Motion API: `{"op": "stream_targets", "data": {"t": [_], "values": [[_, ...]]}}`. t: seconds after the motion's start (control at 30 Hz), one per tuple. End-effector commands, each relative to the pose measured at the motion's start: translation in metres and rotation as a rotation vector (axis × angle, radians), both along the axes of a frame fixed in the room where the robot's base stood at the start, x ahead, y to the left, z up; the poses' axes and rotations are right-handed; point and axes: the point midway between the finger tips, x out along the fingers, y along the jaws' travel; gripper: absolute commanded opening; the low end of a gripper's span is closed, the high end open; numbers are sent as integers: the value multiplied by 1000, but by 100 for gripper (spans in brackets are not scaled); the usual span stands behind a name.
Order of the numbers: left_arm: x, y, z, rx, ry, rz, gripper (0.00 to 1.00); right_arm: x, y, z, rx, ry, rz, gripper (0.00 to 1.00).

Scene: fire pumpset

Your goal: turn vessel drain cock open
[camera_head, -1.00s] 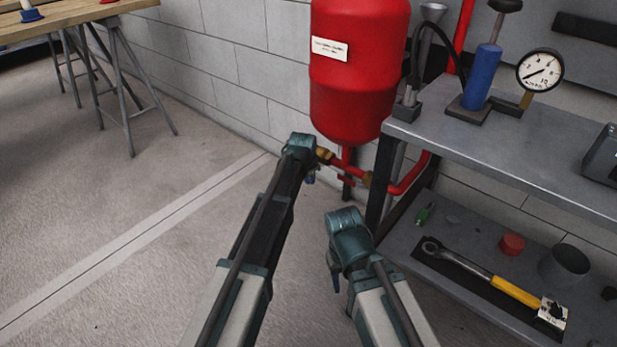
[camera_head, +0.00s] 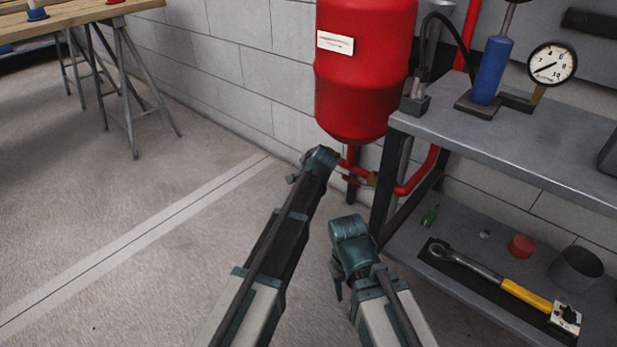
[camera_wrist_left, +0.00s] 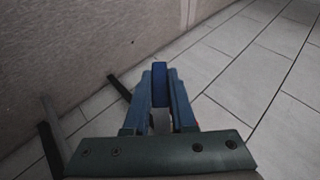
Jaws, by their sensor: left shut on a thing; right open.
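The red vessel (camera_head: 365,75) hangs by the wall, with red pipework (camera_head: 352,170) under it. In the head view my left wrist covers the drain cock at the pipe's left end, and my left fingers are hidden. In the left wrist view my left gripper (camera_wrist_left: 160,90) is shut on a small blue piece (camera_wrist_left: 160,75), which looks like the cock's blue lever. The cock's body cannot be made out there. My right gripper (camera_head: 337,283) is open and empty, low over the floor to the right of my left arm, its fingers partly hidden.
A grey shelf unit (camera_head: 480,150) stands close on the right. It carries a blue pump (camera_head: 490,70) and a gauge (camera_head: 551,64) on top, and a yellow-handled wrench (camera_head: 525,294) below. A wooden trestle table (camera_head: 85,18) is at the far left. The left floor is clear.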

Motion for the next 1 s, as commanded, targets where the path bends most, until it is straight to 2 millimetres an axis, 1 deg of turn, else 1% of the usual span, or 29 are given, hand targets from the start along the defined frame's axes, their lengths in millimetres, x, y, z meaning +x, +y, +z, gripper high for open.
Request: {"op": "stream_targets", "data": {"t": [0.03, 0.3, 0.87, 0.9, 0.97, 1.0], "values": [[0, 0, -2, 22, -13, -1, 0, 0, 0, -6, 0, 0, 0, 50], [3, 5, 4, 104, -73, 0, 0, 0, 0, -13, 0, 0, 0, 50], [4, 6, 8, 129, -90, 2, 0, 0, 0, -15, 0, 0, 0, 50], [4, 6, 8, 129, -90, 2, 29, 0, 0, -15, 0, 0, 0, 50], [4, 6, 8, 129, -90, 2, 40, 0, 0, -15, 0, 0, 0, 50], [4, 6, 8, 129, -90, 2, 47, 0, 0, -15, 0, 0, 0, 50]]}}
